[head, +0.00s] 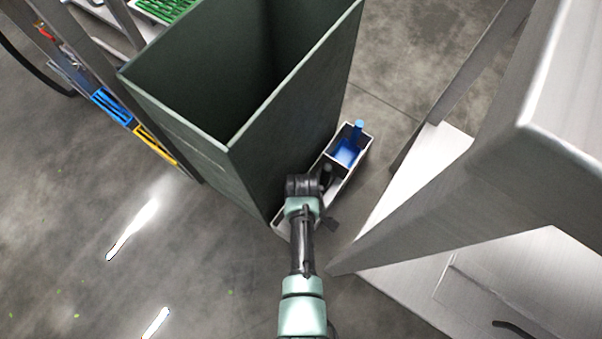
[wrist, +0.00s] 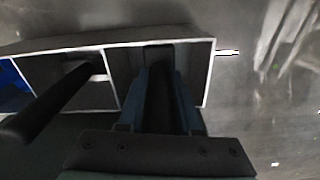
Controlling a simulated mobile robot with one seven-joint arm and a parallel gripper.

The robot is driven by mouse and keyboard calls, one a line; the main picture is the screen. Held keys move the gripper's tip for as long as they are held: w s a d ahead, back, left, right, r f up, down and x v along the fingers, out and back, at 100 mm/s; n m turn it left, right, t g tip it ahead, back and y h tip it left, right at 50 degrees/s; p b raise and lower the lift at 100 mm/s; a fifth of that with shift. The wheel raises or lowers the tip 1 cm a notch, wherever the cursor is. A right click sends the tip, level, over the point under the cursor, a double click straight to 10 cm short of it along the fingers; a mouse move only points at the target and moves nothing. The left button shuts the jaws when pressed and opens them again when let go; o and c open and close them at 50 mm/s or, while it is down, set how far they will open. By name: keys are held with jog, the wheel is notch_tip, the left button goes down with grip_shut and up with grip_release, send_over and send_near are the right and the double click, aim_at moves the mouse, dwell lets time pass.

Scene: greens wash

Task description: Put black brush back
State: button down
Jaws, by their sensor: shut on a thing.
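The long, pale-rimmed caddy (head: 284,227) stands on the floor against the green bin; it also shows in the wrist view (wrist: 206,85). My gripper (wrist: 160,78) is over the caddy's right-end compartment in the wrist view, pointing down into it. Its two fingers are shut on a dark thing, which looks like the black brush's handle (wrist: 158,102). The brush's lower end is hidden, so I cannot tell whether it touches the compartment floor. In the head view my wrist hides the fingertips and the brush.
Another dark handle (wrist: 48,100) leans out of the middle compartment. A blue brush (head: 357,131) stands in the far compartment. The tall green bin (head: 185,122) rises close on the left, and a metal table (head: 480,150) is on the right. Bare floor lies in front.

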jog(key=shift+f+b, duration=0.55)
jog(key=shift+f, duration=0.15)
jog(key=c, duration=0.5)
grip_release()
